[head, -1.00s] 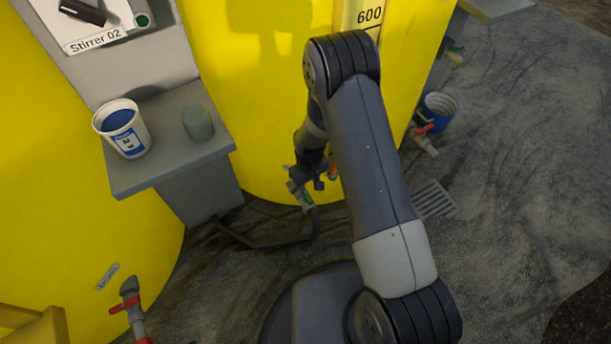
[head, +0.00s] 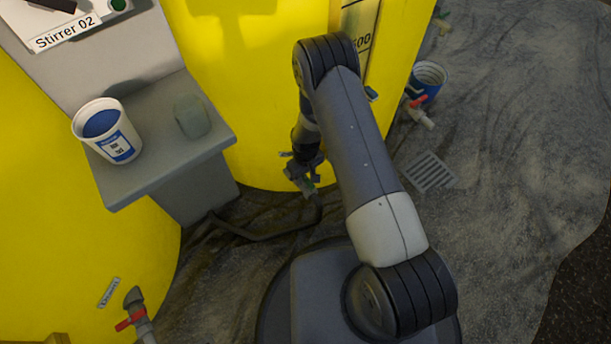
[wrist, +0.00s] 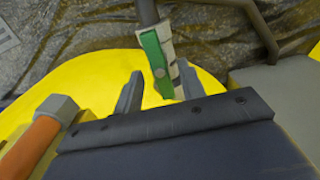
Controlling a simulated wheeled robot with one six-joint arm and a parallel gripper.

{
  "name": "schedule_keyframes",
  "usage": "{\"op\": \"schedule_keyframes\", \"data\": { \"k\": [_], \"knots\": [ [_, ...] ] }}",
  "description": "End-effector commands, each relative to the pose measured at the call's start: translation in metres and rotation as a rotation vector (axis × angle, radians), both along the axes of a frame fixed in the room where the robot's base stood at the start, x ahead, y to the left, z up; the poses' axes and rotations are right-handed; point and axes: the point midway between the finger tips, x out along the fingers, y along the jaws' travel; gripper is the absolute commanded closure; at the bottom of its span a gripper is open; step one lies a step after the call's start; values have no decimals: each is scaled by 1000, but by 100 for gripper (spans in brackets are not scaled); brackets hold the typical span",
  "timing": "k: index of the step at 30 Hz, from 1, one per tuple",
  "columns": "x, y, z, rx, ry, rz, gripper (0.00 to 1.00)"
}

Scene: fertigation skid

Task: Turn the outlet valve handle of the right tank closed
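The right tank (head: 260,100) is the yellow one behind my arm. In the wrist view, a green valve handle (wrist: 156,62) lies on a pale valve body below a grey pipe (wrist: 148,12). The handle runs roughly along the pipe. My gripper (wrist: 160,88) is open, its two grey fingers apart. The handle's lower end shows between the fingertips; I cannot tell whether they touch it. In the head view, my gripper (head: 303,178) is low at the foot of the right tank, and a bit of green (head: 311,187) shows there, mostly hidden.
A grey shelf (head: 150,170) holds a white bucket (head: 117,148) and a grey-green block (head: 192,117). A dark hose (head: 250,235) runs below. Red-handled valves stand at lower left (head: 132,319) and right (head: 418,102). An orange part (wrist: 30,150) is beside my gripper. The floor at right (head: 510,150) is mostly clear.

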Motion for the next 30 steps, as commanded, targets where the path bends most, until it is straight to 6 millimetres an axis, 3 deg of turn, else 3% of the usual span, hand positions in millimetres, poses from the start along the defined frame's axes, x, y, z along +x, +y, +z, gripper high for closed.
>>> {"op": "schedule_keyframes", "data": {
  "k": [11,25,30],
  "knots": [
    [0,0,-6,1,-1,0,62],
    [0,0,-6,0,0,0,100],
    [0,0,-6,0,0,-2,100]
  ]
}}
